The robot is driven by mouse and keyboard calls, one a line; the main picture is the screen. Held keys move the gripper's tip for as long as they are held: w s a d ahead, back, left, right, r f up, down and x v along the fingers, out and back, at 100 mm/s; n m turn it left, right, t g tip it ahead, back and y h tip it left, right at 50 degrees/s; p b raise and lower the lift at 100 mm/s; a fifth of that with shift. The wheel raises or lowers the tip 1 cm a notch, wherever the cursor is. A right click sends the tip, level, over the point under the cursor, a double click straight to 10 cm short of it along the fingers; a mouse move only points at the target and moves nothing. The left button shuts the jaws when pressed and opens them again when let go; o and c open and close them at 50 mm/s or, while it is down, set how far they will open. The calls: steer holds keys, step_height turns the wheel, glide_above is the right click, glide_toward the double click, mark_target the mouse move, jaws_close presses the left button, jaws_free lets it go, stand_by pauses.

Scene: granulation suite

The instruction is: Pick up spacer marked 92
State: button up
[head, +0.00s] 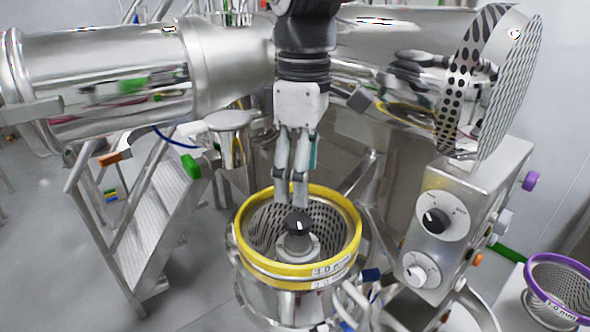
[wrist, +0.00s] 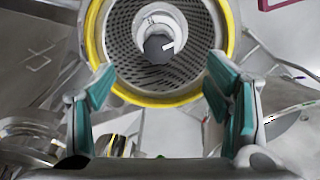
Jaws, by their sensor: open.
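A yellow-rimmed perforated basket (head: 347,232) stands below my gripper (head: 292,204). In its middle is a pale grey round piece (head: 303,252) with a dark knob (head: 298,222) on top. The pale piece also shows in the wrist view (wrist: 176,24), with a small mark that I cannot read. No number 92 is legible, so I cannot tell whether this piece is the spacer. My gripper is open and empty and points down over the basket. In the wrist view its teal fingers (wrist: 162,84) stand apart, left and right of the dark knob (wrist: 158,47).
A control box with dials (head: 437,222) stands close to the right of the basket. A purple-rimmed basket (head: 533,290) is at the lower right. Steel steps (head: 160,220) are at the left, and large steel drums (head: 110,80) stand behind my arm.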

mark_target(300, 220)
steer(key=shift+w+a+f+n, duration=0.15)
steer(key=shift+w+n, duration=0.05)
steer(key=shift+n, duration=0.1)
steer(key=shift+f, duration=0.25)
step_height(300, 220, down, 8)
steer(key=shift+f+p, duration=0.1)
steer(key=shift+p, duration=0.3)
step_height(300, 220, down, 4)
steer(key=shift+s+r+p, duration=0.1)
steer(key=shift+s+p, duration=0.05)
steer(key=shift+p, duration=0.45)
steer(key=shift+f, duration=0.65)
steer(key=c, duration=1)
